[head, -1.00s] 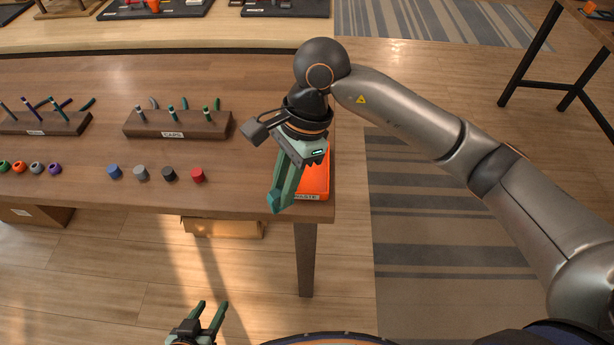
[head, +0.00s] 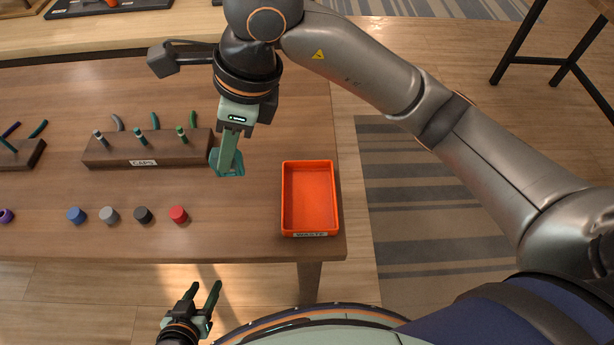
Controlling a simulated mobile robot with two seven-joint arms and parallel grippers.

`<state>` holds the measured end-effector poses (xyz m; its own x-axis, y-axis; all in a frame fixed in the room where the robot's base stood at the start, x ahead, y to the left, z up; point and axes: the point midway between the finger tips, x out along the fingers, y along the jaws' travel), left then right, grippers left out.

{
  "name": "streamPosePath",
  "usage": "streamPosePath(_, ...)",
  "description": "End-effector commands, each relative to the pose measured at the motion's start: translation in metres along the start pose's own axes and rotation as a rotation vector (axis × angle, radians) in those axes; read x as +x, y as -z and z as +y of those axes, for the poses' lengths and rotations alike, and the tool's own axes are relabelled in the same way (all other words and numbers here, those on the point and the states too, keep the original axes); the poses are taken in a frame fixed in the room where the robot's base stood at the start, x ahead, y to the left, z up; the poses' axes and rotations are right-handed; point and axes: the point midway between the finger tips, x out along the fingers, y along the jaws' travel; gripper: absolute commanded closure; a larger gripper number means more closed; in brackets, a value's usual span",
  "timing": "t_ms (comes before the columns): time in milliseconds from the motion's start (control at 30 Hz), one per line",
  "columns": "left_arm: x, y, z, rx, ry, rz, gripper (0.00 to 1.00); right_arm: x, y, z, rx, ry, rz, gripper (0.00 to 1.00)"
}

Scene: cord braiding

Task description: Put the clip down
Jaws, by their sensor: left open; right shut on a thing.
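My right gripper (head: 227,165) points down over the brown table (head: 250,225), between the caps rack and the orange tray. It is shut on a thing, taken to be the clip. The clip is small and hard to tell from the teal fingertips, so its shape is not clear. I cannot tell whether the fingertips or the clip touch the table. My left gripper (head: 204,296) is open and empty in front of the table, below its front edge in the picture.
A dark wooden rack (head: 150,152) labelled CAPS holds several pegs, with curved pieces behind it. An empty orange tray (head: 310,198) labelled WASTE stands at the right. Blue, grey, black and red (head: 179,214) caps sit in a row. The table between caps and tray is clear.

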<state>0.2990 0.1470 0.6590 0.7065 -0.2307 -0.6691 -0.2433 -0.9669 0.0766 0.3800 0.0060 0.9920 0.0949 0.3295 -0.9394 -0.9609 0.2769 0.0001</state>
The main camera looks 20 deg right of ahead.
Motion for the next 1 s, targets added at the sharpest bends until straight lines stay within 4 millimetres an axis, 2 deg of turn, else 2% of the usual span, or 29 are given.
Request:
streamPosePath(33, -0.001, -0.002, 0.000, 0.000, 0.000, -0.005, 0.50, 0.002, 0.014, -0.003, 0.007, -0.002, 0.003, 1.00)
streamPosePath(300, -0.002, -0.005, -0.003, -0.001, 0.007, -0.010, 0.50, 0.010, 0.087, -0.014, 0.007, -0.004, 0.005, 1.00)
streamPosePath(500, 0.001, -0.008, -0.003, -0.001, 0.007, -0.011, 0.50, 0.034, 0.124, -0.019, 0.005, -0.003, 0.005, 1.00)
streamPosePath(767, 0.000, -0.004, -0.001, -0.001, 0.003, -0.005, 0.50, 0.046, 0.143, -0.023, 0.003, -0.001, 0.003, 1.00)
streamPosePath(1000, 0.000, 0.001, 0.001, 0.000, -0.001, 0.003, 0.50, 0.072, 0.153, -0.022, 0.001, -0.003, -0.001, 1.00)
